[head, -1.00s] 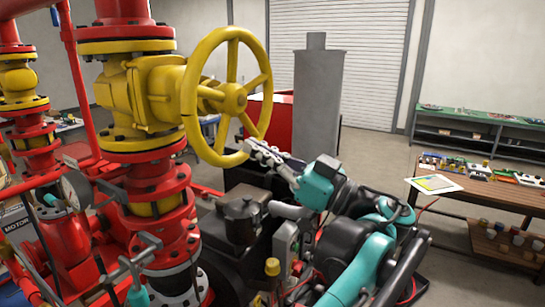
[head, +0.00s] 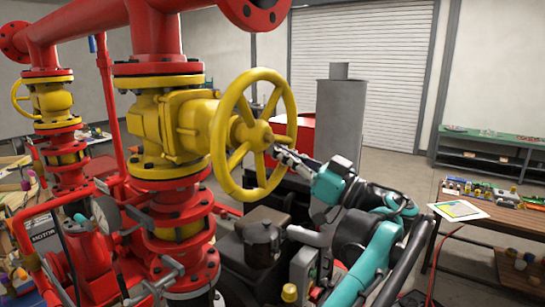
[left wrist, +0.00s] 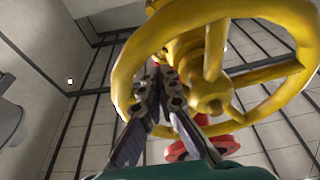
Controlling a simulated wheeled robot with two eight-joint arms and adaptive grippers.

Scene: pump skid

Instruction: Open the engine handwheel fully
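The yellow handwheel (head: 222,125) stands upright on the yellow valve body (head: 170,125), on its right side. It fills the upper part of the left wrist view (left wrist: 122,75). Its hub (head: 259,135) is at the wheel's middle. My left gripper (head: 277,151) is at the wheel, just right of and below the hub, inside the rim outline. In the left wrist view its two dark fingers (left wrist: 163,78) come together at the tips beside the hub, with no clear object between them. I cannot tell whether the tips touch a spoke. My right gripper is out of view.
Red pipework (head: 155,30) and a second, smaller yellow valve (head: 50,103) stand to the left. Dark machinery (head: 262,243) lies below the wheel. A grey cabinet (head: 340,120) stands behind. A wooden workbench (head: 510,222) is at the right. Open floor lies before the shutter.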

